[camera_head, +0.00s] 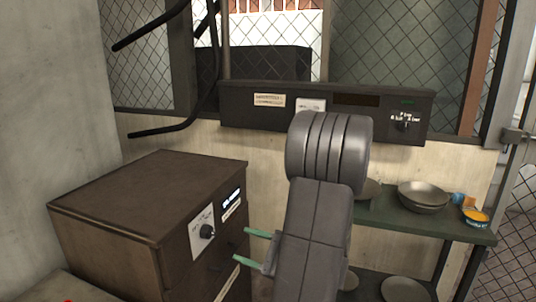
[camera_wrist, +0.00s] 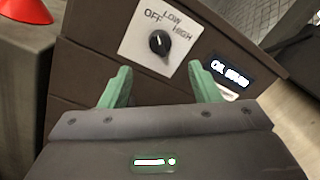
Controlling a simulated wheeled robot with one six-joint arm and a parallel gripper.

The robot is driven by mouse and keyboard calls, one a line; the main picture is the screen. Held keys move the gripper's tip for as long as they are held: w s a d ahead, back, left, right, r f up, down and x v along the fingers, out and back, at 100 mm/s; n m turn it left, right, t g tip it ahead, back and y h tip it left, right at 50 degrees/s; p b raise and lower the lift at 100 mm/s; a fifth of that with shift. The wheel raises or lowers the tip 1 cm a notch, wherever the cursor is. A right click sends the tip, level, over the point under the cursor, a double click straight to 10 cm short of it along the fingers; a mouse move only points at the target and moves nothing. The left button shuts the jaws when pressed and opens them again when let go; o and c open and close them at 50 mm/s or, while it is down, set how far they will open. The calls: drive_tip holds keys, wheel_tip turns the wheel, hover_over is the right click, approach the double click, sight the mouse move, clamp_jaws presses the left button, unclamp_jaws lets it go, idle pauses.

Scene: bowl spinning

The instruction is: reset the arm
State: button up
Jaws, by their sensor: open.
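My gripper (camera_head: 250,249) points left, with its two green fingers apart in front of the dark brown cabinet. It also shows in the wrist view (camera_wrist: 161,88), open, with nothing between the fingers. The cabinet's dial (camera_head: 207,231) is black on a white plate; in the wrist view the dial (camera_wrist: 159,42) sits just beyond and between the fingertips. Its plate reads OFF, LOW, HIGH. A lit display (camera_wrist: 231,73) is right of the dial. I cannot tell whether the fingers touch the cabinet front. My grey arm hides part of the scene in the head view.
A green shelf (camera_head: 440,228) at the right carries metal bowls (camera_head: 425,196) and an orange-topped tin (camera_head: 476,217). A dark control box (camera_head: 320,108) is on the back wall. Black bars (camera_head: 165,130) stick out at upper left. A red object (camera_wrist: 25,10) shows in the wrist view.

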drive_tip(key=x, duration=1)
drive_tip(key=shift+a+p, duration=0.25)
drive_tip(key=shift+p, duration=0.05)
drive_tip(key=shift+r+p, duration=0.2)
drive_tip(key=shift+p, duration=0.4)
drive_tip(key=shift+m+p, duration=0.9)
drive_tip(key=m+p, duration=0.3)
drive_tip(key=p, duration=0.2)
drive_tip(key=shift+h, duration=0.3)
drive_tip(key=m+p, duration=0.4)
drive_tip(key=m, duration=0.1)
approach(213, 232)
drive_tip(key=shift+w+a+f, duration=0.15)
drive_tip(key=shift+w+a, duration=0.05)
drive_tip(key=shift+w, duration=0.05)
